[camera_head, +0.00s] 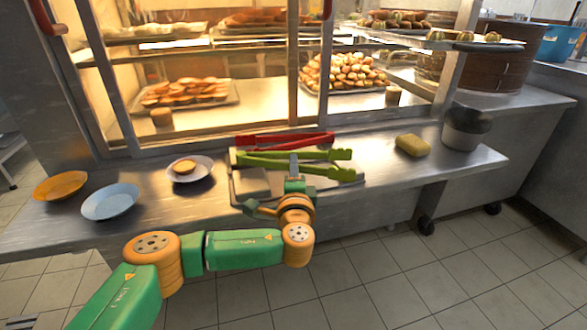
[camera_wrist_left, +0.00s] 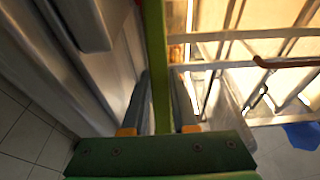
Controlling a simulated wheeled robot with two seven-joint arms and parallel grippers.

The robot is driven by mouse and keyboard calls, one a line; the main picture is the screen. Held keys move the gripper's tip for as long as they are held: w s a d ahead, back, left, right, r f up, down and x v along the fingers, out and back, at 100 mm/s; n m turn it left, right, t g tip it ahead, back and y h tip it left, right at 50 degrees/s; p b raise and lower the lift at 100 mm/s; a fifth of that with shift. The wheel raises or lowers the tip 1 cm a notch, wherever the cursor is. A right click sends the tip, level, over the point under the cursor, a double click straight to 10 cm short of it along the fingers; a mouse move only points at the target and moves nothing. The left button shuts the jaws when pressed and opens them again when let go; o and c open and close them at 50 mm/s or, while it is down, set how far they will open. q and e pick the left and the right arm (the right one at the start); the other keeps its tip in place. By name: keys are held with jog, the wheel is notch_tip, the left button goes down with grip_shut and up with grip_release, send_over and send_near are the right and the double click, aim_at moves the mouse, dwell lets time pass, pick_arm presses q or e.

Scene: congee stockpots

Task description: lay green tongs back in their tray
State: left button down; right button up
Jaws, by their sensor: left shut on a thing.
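The green tongs (camera_head: 325,155) are in the head view, over the metal tray (camera_head: 252,184) on the counter, with their two tips spread toward the right. My left gripper (camera_head: 293,167) is shut on the green tongs, near their middle. In the left wrist view a green arm of the tongs (camera_wrist_left: 157,55) runs between the two fingers (camera_wrist_left: 158,105). Whether the tongs touch the tray I cannot tell; my wrist hides part of the tray. Red tongs (camera_head: 285,139) lie just behind the green ones. My right gripper is not in view.
A glass food cabinet (camera_head: 225,130) stands close behind the tray. Left of the tray are a white plate with food (camera_head: 203,170), a blue plate (camera_head: 110,201) and an orange plate (camera_head: 60,186). To the right are a yellow sponge (camera_head: 412,146) and a dark-topped container (camera_head: 465,130).

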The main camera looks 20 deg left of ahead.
pick_arm(q)
jog(key=shift+f+b, duration=0.5)
jog(key=shift+f, duration=0.1)
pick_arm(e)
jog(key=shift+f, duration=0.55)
pick_arm(q)
jog(key=c, duration=0.6)
grip_release()
jog(key=shift+s+d+r+p, duration=0.1)
jog(key=shift+s+d+p, duration=0.1)
jog(key=shift+s+p, duration=0.2)
jog(key=p+v, duration=0.1)
jog(key=v, duration=0.5)
jog(key=shift+s, duration=0.2)
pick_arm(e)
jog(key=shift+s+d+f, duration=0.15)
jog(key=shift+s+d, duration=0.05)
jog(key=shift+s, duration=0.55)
